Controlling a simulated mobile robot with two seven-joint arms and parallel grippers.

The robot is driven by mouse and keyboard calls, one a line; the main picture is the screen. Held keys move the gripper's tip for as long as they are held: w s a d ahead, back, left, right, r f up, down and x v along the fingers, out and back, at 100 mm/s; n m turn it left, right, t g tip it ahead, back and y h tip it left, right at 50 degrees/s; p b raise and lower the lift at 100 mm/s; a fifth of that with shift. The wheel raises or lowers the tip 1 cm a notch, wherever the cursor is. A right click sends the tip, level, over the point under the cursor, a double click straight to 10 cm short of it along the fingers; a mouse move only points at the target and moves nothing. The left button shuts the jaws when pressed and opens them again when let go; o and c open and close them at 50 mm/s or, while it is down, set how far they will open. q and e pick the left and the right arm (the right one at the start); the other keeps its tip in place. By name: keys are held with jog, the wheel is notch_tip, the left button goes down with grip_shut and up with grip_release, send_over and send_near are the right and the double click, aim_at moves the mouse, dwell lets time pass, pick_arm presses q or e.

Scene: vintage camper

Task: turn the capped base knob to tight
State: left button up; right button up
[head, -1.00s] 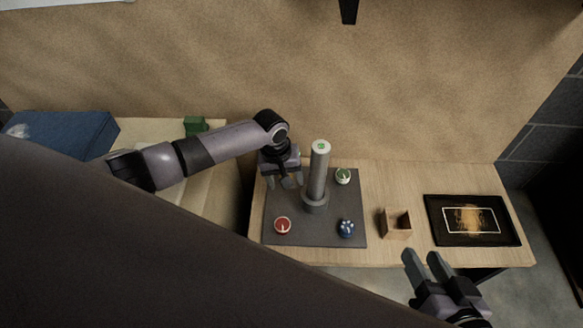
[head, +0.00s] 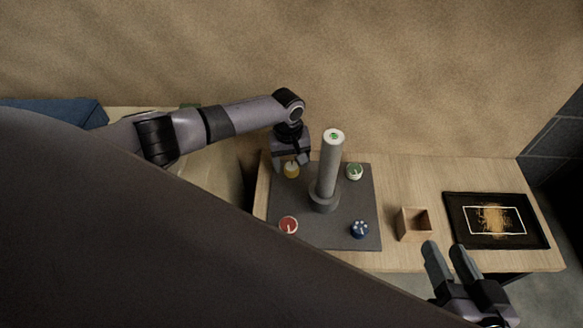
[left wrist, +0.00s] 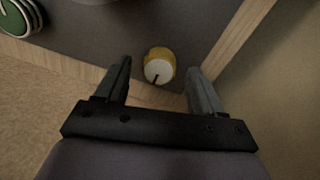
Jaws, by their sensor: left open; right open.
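A dark grey base plate (head: 342,238) on the table carries an upright grey column (head: 329,168) and several knobs. The yellow knob (head: 291,171) is at its back left corner; the left wrist view shows its pale face with a short dark mark (left wrist: 158,66). A red knob (head: 288,225) is front left, a blue knob (head: 360,229) front right and a green knob (head: 355,172) back right. I cannot tell which is the capped one. My left gripper (head: 290,162) is open at the yellow knob, which shows between its fingers; contact is not visible. My right gripper (head: 446,250) is open and empty at the table's front edge.
A small open wooden box (head: 414,224) stands right of the plate, and a dark framed picture (head: 496,221) lies farther right. The column rises close to the right of my left gripper. The wall is close behind the table.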

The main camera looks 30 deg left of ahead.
pick_arm(q)
jog(key=shift+f, duration=0.65)
pick_arm(e)
jog(key=shift+d, duration=0.3)
pick_arm(q)
jog(key=c, duration=1.1)
jog(key=shift+o, duration=0.2)
